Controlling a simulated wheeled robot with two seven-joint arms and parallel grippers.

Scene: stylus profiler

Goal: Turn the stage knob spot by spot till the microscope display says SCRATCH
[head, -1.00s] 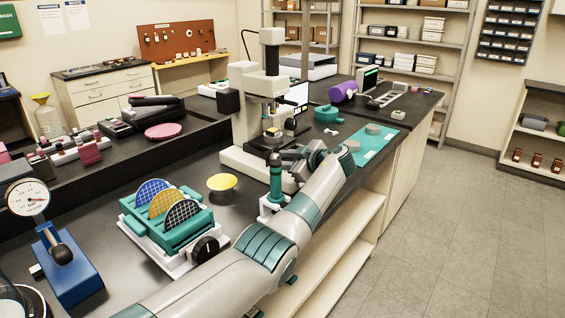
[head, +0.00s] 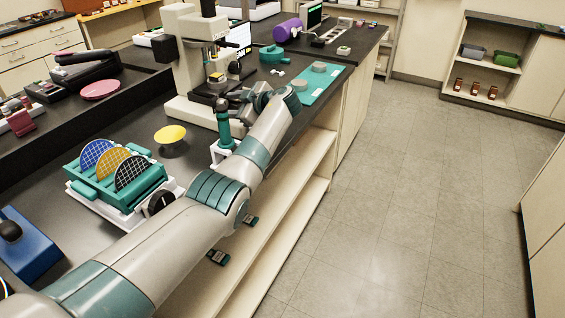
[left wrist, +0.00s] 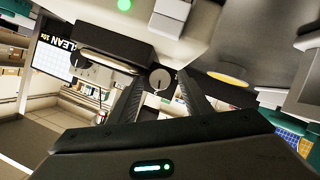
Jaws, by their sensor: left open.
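The microscope (head: 183,62) stands on the dark bench, with its display (head: 240,40) lit behind the column. In the left wrist view the display (left wrist: 56,58) is tilted and partly cut off; its big letters read CLEAN, with small text beside them. A round grey stage knob (left wrist: 161,78) shows between the fingertips of my left gripper (left wrist: 160,86). The fingers are open on both sides of the knob; I cannot tell whether they touch it. In the head view my left gripper (head: 240,103) is beside the stage, its tips hard to make out. My right gripper is not in view.
A teal rack of round wafers (head: 118,190) and a yellow disc (head: 170,134) on a stand sit on the near bench. A green post (head: 224,125) stands close to my left wrist. A teal mat (head: 318,86) lies beyond. The floor at right is clear.

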